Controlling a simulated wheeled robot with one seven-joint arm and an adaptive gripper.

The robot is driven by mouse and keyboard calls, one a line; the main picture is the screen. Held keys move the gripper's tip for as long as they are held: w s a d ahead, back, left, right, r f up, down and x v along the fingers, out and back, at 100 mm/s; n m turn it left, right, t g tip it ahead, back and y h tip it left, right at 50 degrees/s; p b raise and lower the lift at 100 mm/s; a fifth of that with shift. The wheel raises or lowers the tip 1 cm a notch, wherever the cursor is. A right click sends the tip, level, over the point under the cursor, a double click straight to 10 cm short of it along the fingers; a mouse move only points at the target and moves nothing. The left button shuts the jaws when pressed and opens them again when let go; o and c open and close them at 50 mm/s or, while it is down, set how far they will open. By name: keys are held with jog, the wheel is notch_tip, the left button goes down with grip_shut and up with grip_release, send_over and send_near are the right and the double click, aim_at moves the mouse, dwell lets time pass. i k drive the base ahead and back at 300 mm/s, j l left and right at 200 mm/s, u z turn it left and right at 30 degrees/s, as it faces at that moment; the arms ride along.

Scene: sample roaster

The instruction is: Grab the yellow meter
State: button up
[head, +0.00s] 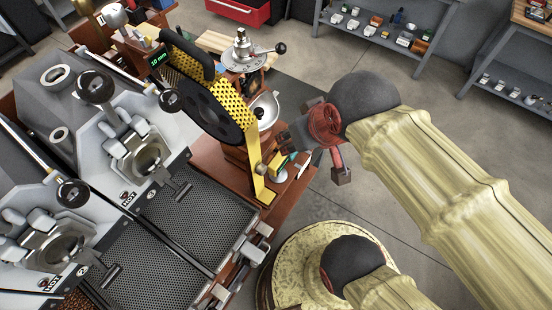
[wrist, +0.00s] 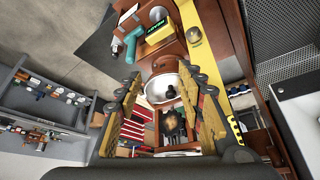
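The yellow meter (wrist: 157,39), a small yellow box with a lit green display, lies on a brown wooden surface near the top of the wrist view. A teal tool (wrist: 131,42) lies to its left. My gripper (wrist: 165,82) is open, with a wide gap and nothing between its fingers. The meter shows beyond the fingertips, apart from them. In the head view my gripper (head: 308,166) hangs at the right end of the roaster bench, and the meter cannot be clearly made out there behind it.
A yellow perforated roaster guard (head: 212,95) and its yellow upright (head: 262,185) stand left of my gripper. A metal bowl (wrist: 164,88) shows between the fingers. Black mesh trays (head: 195,225) lie at lower left. A round stool-like top (head: 300,255) stands below. Shelves are at the back.

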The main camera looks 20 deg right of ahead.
aim_at(278, 168)
jog(key=k+l, duration=0.15)
jog(key=l, duration=0.25)
jog(key=k+l, duration=0.1)
jog(key=l, duration=0.3)
jog(key=k+l, duration=0.15)
jog(key=l, duration=0.2)
jog(key=k+l, duration=0.15)
jog(key=l, duration=0.25)
jog(key=k+l, duration=0.15)
jog(key=l, duration=0.25)
jog(key=u, duration=0.05)
